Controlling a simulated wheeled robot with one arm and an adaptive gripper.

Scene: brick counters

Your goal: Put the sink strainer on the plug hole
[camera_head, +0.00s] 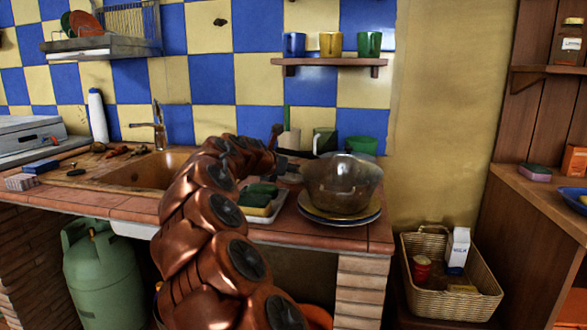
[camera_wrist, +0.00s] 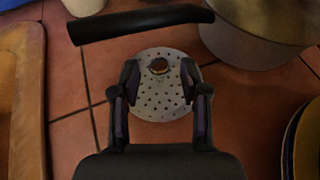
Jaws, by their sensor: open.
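My gripper (camera_wrist: 155,80) is open, with one finger on each side of the strainer. I cannot tell whether the fingers touch it. The brown sink (camera_head: 150,172) is left of my arm in the head view, under the tap; its edge (camera_wrist: 28,90) shows at the left of the wrist view. The plug hole is not visible. My arm hides the strainer in the head view.
A black handle (camera_wrist: 140,24) crosses just beyond the strainer. A large pot (camera_wrist: 255,35) stands at upper right in the wrist view. In the head view, a glass bowl (camera_head: 342,182) sits on stacked plates (camera_head: 340,217), and a tray with sponges (camera_head: 258,197) is near my arm.

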